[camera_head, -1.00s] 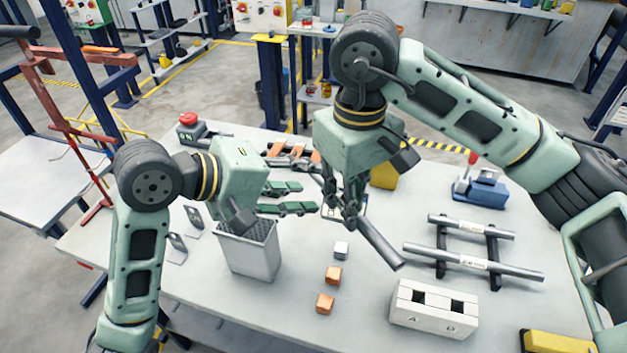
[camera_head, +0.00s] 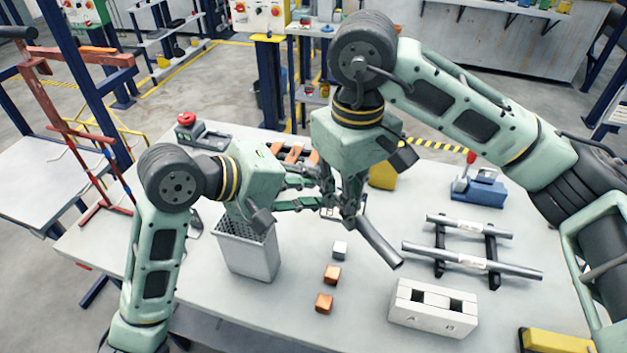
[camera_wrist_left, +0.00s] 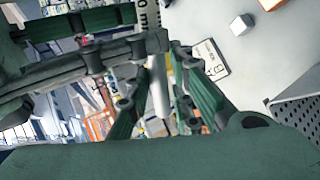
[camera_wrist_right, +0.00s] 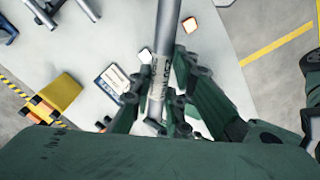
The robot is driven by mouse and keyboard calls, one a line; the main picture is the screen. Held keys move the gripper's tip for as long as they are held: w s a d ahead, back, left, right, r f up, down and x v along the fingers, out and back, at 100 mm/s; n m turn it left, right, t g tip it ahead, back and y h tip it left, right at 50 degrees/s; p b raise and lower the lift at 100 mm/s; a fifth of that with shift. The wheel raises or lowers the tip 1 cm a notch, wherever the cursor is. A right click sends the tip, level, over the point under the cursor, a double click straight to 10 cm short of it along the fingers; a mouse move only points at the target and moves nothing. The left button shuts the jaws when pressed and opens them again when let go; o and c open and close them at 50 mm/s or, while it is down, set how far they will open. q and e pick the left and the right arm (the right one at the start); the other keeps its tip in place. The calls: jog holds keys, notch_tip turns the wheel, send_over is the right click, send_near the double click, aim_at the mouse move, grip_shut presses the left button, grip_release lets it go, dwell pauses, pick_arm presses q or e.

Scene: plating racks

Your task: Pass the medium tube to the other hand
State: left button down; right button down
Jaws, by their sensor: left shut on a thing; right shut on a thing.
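The medium tube (camera_head: 379,243) is a grey metal tube held tilted in the air above the table, its lower end pointing down to the right. It also shows with a printed label in the right wrist view (camera_wrist_right: 168,40). My right gripper (camera_head: 350,205) is shut on it near its upper part. My left gripper (camera_head: 322,193) has come in from the left and is shut on the tube too, close beside the right fingers. The tube's upper end is hidden by the fingers in the head view. In the left wrist view the tube (camera_wrist_left: 158,90) runs between the fingers.
Two other tubes (camera_head: 472,262) lie on a black rack at the right. A white slotted block (camera_head: 433,308), small orange cubes (camera_head: 331,275) and a white cube (camera_head: 339,249) stand in front. A grey perforated bin (camera_head: 248,258) is below the left wrist. A blue device (camera_head: 480,190) stands behind right.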

pick_arm(q)
jog(key=c, duration=1.6)
grip_release()
jog(key=shift+r, duration=0.1)
